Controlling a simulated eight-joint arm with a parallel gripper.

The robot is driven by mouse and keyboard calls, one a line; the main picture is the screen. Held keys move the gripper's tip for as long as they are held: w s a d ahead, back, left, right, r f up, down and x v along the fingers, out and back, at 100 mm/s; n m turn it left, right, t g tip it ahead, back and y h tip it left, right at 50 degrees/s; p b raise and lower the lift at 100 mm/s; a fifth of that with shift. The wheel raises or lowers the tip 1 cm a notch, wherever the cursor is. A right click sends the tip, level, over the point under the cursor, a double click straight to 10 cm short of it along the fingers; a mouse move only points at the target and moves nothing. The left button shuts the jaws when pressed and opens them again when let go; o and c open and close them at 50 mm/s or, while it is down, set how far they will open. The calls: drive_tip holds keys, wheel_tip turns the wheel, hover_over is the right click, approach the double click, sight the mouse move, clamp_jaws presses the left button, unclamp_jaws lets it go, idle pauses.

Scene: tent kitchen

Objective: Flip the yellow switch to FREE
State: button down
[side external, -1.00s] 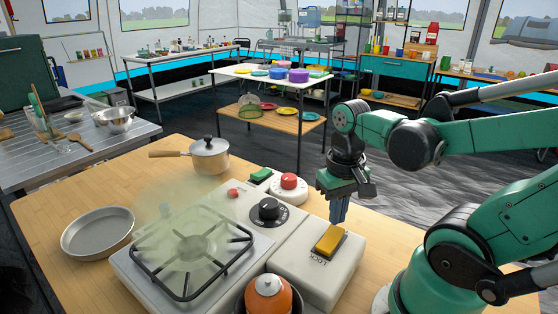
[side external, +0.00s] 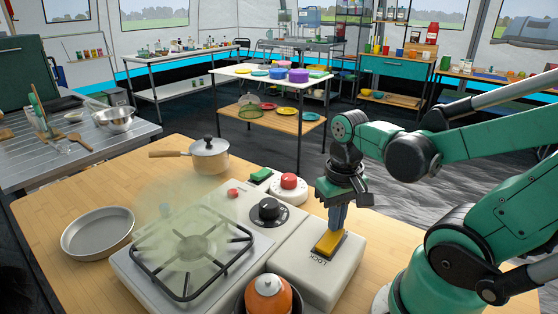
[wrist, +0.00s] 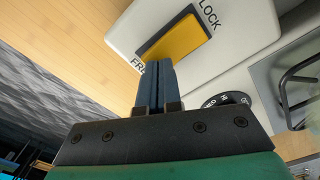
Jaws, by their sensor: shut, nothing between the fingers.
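The yellow switch (side external: 328,244) is a rocker set in a dark frame on a white box (side external: 335,275) beside the stove. The word LOCK shows at its near end in the side view. In the wrist view the yellow switch (wrist: 172,50) lies just beyond my fingertips, with LOCK at its far end and FREE, partly hidden, at the near end. My gripper (side external: 337,228) is shut and empty and points down at the switch's FREE end. The fingertips (wrist: 158,65) look very close to it; whether they touch it I cannot tell.
The gas stove (side external: 195,248) with its black grate and a greenish haze stands to the left. A black knob (side external: 268,210), a red button (side external: 289,182) and a green button (side external: 260,173) are near the box.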

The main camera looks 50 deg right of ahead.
drive_tip(key=shift+f, duration=0.35)
drive_tip(key=shift+r, duration=3.55)
drive_tip(key=w+a+n+t, duration=0.2)
drive_tip(key=w, duration=0.1)
drive_tip(key=w+a+f+n+t, duration=0.1)
drive_tip(key=w+t, duration=0.1)
drive_tip(key=shift+h, duration=0.3)
drive_tip(key=w+a+n+t, duration=0.3)
drive_tip(key=shift+w+a+r, duration=0.2)
drive_tip(key=shift+r, duration=0.05)
